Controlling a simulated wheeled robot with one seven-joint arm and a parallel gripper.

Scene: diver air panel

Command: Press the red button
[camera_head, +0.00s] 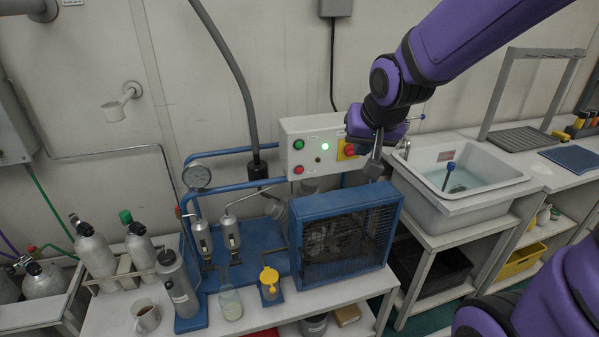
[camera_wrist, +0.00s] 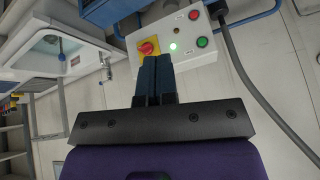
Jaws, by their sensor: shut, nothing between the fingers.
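The red button (camera_head: 298,170) sits at the lower left of the white control box (camera_head: 312,128), below a green button (camera_head: 298,144). In the wrist view the red button (camera_wrist: 193,15) is near the top, above and to the right of the fingertips. My gripper (camera_head: 373,170) is shut and empty, to the right of the box in the head view and apart from the red button. In the wrist view my gripper (camera_wrist: 154,62) points toward the box, its tips overlapping the box's edge near the red-and-yellow switch (camera_wrist: 148,47).
A lit green lamp (camera_head: 325,146) is on the box. A blue caged fan unit (camera_head: 345,235) stands below it. A grey hose (camera_head: 245,90) and blue pipes run at its left. A white sink (camera_head: 460,170) is at the right. A cup and bottles stand in front.

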